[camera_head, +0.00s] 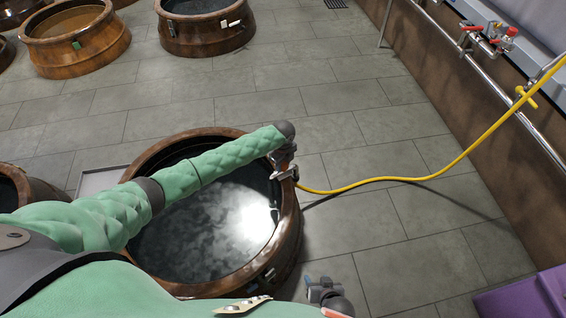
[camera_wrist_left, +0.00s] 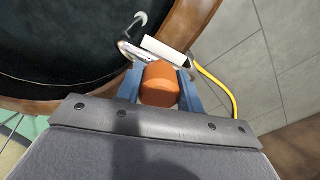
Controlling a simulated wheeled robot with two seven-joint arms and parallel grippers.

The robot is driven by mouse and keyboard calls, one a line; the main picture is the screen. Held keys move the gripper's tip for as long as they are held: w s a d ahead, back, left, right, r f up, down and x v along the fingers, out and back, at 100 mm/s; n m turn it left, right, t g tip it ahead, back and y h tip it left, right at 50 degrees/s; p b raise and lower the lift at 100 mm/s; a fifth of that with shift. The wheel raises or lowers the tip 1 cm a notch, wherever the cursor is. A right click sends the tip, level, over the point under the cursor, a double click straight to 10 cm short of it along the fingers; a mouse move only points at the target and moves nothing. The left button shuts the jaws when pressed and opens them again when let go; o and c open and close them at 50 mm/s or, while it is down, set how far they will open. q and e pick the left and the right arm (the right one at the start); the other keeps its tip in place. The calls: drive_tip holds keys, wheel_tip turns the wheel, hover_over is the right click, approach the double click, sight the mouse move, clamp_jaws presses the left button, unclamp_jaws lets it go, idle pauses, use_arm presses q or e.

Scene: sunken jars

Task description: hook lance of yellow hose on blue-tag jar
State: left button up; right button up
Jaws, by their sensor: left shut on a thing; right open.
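A large brown jar (camera_head: 291,235) with dark, shiny liquid stands below my left arm. My left gripper (camera_head: 287,170) is at its right rim, shut on an orange grip (camera_wrist_left: 160,84) that seems to belong to the lance. The yellow hose (camera_head: 385,180) runs from this gripper to the right wall; it also shows in the left wrist view (camera_wrist_left: 217,88). In that view a pale hook (camera_wrist_left: 140,20) and a metal piece lie over the jar's inside, near the rim; contact is unclear. No blue tag can be made out. My right gripper (camera_head: 322,290) is open, low in the picture.
Other brown jars (camera_head: 75,42) (camera_head: 205,30) stand at the back, and one is partly seen at the left edge. A wall with pipes and red-handled valves (camera_head: 490,38) runs along the right. A purple box (camera_head: 525,298) is at bottom right. The tiled floor between is clear.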

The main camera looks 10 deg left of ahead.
use_arm(q)
drive_tip(key=o, duration=1.7)
drive_tip(key=shift+o, duration=0.2)
wheel_tip(320, 180, up, 2)
drive_tip(key=shift+r+p, duration=0.15)
drive_tip(key=shift+p, duration=0.85)
wheel_tip(320, 180, up, 3)
drive_tip(key=p, duration=0.3)
drive_tip(key=shift+r, duration=0.2)
use_arm(e)
wheel_tip(320, 180, up, 24)
drive_tip(key=g, duration=0.3)
use_arm(q)
wheel_tip(320, 180, up, 5)
drive_tip(key=p, duration=0.4)
drive_tip(key=shift+r+p, duration=0.15)
drive_tip(key=shift+p, duration=0.2)
drive_tip(key=shift+r, duration=0.25)
use_arm(e)
drive_tip(key=s+d+r+g+h, duration=0.1)
drive_tip(key=s+d+r, duration=0.1)
drive_tip(key=d+r, duration=0.5)
wheel_tip(320, 180, up, 2)
drive_tip(key=shift+r+h, duration=0.1)
drive_tip(key=shift+h, duration=0.3)
